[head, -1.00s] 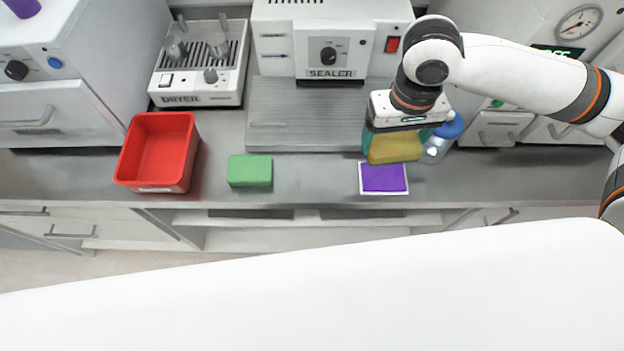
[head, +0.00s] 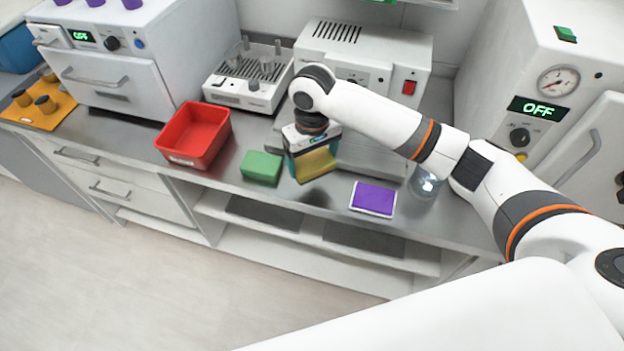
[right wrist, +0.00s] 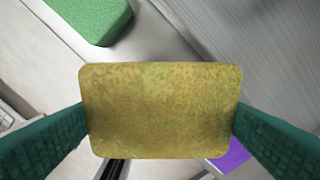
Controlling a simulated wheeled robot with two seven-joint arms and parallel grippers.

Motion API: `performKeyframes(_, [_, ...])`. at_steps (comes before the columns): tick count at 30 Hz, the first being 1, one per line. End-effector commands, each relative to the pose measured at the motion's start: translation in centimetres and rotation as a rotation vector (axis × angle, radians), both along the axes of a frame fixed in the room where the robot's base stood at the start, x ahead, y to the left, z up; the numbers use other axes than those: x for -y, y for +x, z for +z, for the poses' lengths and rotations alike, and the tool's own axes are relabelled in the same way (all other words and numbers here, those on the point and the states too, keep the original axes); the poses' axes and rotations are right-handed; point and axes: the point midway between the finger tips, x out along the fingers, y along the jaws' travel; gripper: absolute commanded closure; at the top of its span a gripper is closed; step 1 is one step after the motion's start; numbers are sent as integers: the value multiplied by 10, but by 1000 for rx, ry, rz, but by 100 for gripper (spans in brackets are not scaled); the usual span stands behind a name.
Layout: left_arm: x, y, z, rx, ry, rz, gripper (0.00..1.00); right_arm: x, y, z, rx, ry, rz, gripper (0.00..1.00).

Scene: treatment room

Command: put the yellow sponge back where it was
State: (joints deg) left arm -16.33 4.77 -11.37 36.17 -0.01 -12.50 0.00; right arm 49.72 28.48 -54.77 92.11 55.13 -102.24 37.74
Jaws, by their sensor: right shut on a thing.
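The yellow sponge (head: 314,164) is held in my right gripper (head: 312,158) above the grey counter, just right of the green sponge (head: 262,167). In the right wrist view the yellow sponge (right wrist: 160,110) fills the middle, with a teal finger (right wrist: 45,140) pressed on each side. The green sponge lies flat on the counter and shows at the top left of the right wrist view (right wrist: 92,15). A white-edged purple pad (head: 373,198) lies on the counter to the right of the held sponge. My left gripper is not in view.
A red bin (head: 195,136) stands left of the green sponge. The sealer (head: 362,62) and a dipper unit (head: 247,82) stand behind. A clear bottle (head: 425,183) is right of the purple pad, partly behind my arm.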

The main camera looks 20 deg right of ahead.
Motion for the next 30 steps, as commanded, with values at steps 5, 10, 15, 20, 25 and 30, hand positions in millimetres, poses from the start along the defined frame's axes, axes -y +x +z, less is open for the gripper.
performKeyframes(5, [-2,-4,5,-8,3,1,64,1,-1,-28,-2,-1,-1,33])
performKeyframes(10, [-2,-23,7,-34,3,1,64,1,-1,-45,-2,-1,-1,33])
performKeyframes(15, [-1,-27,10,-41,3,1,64,0,-1,-68,-1,-1,-1,33])
performKeyframes(20, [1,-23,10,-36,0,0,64,0,-1,-72,2,-1,0,33])
performKeyframes(25, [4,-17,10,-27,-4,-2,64,0,-1,-73,1,-1,0,33])
performKeyframes(30, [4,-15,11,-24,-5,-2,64,1,-1,-75,2,0,-1,5])
